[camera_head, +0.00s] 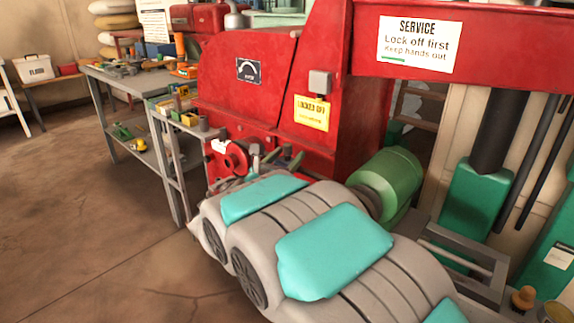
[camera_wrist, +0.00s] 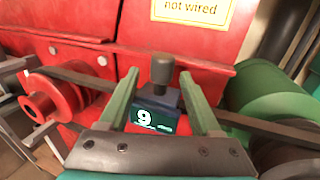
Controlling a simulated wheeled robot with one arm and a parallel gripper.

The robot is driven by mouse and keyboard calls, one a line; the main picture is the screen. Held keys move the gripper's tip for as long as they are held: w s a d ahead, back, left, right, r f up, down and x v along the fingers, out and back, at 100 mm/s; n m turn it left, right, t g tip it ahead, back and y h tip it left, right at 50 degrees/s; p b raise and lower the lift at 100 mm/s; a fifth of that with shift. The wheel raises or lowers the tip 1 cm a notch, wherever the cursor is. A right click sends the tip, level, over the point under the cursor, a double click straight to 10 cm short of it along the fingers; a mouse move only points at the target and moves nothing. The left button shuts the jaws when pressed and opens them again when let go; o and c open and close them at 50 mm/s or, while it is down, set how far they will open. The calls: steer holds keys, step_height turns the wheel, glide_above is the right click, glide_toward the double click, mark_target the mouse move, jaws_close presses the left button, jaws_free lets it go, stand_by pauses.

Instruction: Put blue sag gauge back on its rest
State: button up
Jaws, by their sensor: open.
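The sag gauge (camera_wrist: 155,112) shows in the wrist view as a dark blue block with a black knob on top and a white "9" on its face. It stands between the two green fingers of my gripper (camera_wrist: 158,78). The fingers are open, one on each side, with a visible gap to the knob. The gauge appears to be at the dark drive belt (camera_wrist: 255,125); its underside is hidden by my palm, so I cannot tell what it stands on. In the head view my gripper is mostly hidden behind my arm. I cannot make out the gauge's rest.
A red pulley (camera_wrist: 50,100) is left of the gauge and a green motor (camera_wrist: 270,95) is right. The red mill housing (camera_head: 245,85) rises behind. A grey bench (camera_head: 130,82) with small items stands at left. Open floor (camera_head: 70,200) lies front left.

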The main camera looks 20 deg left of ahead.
jaws_close()
stand_by(0.3)
stand_by(0.3)
